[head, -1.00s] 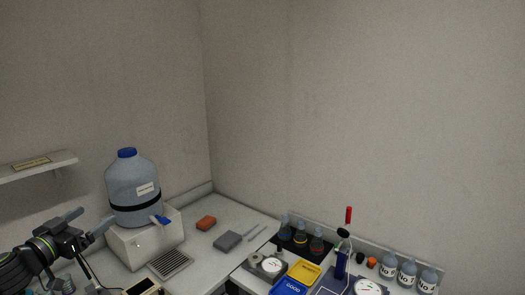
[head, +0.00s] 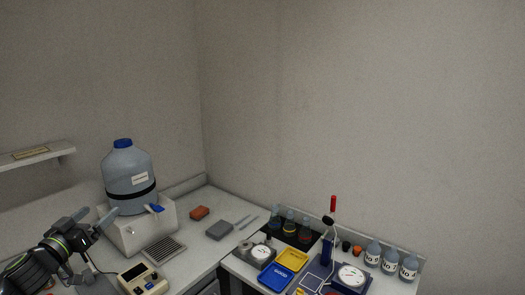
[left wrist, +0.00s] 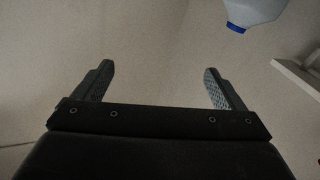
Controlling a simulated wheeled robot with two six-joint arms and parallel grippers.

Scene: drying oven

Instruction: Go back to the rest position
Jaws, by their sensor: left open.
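My left gripper (head: 97,220) is at the lower left of the head view, in front of and to the left of the white block that carries the big bottle. In the left wrist view its two fingers (left wrist: 160,88) stand wide apart with nothing between them, facing a plain wall. My right gripper is in neither view.
A large blue-capped bottle (head: 128,170) stands on a white block (head: 137,229) close to my left gripper. A wall shelf (head: 36,157) is at the left. The bench holds a beige meter (head: 143,280), a blue tray (head: 275,278), a yellow tray (head: 292,260) and several bottles.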

